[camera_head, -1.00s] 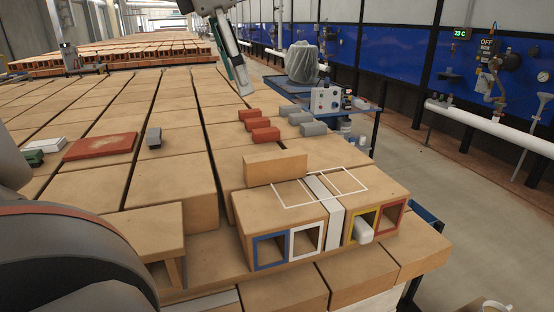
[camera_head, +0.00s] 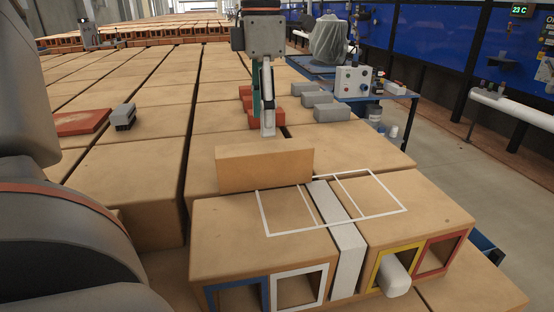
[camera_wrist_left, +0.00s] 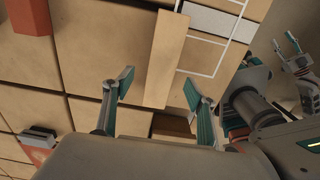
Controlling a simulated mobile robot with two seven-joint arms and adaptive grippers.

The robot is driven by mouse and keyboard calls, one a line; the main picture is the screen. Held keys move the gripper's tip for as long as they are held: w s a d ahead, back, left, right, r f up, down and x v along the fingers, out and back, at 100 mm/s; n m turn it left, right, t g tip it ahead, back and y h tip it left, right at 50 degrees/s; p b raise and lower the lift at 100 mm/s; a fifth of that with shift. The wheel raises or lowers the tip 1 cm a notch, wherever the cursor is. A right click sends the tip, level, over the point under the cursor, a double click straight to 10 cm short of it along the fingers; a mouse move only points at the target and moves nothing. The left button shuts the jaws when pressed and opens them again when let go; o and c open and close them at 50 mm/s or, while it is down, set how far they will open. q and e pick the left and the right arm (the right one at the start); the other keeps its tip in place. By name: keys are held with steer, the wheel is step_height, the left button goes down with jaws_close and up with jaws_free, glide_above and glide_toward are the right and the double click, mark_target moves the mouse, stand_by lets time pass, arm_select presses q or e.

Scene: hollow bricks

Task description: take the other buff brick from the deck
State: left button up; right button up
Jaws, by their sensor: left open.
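The buff brick (camera_head: 264,170) stands on its long edge on the deck (camera_head: 235,225), at the back left of the white outline (camera_head: 290,235). It shows in the left wrist view as a long tan bar (camera_wrist_left: 165,55). My left gripper (camera_head: 266,132) points down just behind and above the brick in the head view. In the left wrist view the open fingers (camera_wrist_left: 156,86) lie either side of the brick's near end, with nothing held. I cannot tell their height over it. My right gripper (camera_wrist_left: 285,42) shows small in the left wrist view, fingers apart and empty.
Red bricks (camera_head: 266,115) and grey bricks (camera_head: 333,112) lie behind the left gripper. A pale strip (camera_head: 337,232) crosses the deck. Coloured frames edge its front openings; a pale block (camera_head: 397,278) sticks out of the yellow one (camera_head: 378,268). A dark block (camera_head: 123,115) lies left.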

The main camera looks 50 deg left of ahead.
mark_target(264, 146)
arm_select(q)
steer(key=shift+f, duration=0.6)
steer(key=f, duration=0.2)
steer(key=f+b, duration=0.1)
steer(key=f, duration=0.2)
steer(key=shift+s+d+f+b, duration=0.15)
steer(key=shift+d+b, duration=0.05)
steer(key=shift+b, duration=0.1)
steer(key=shift+f, duration=0.5)
jaws_close()
arm_select(e)
steer(key=shift+w+a+r+t, duration=0.35)
steer(key=shift+a+r, duration=0.25)
steer(key=shift+a, duration=0.3)
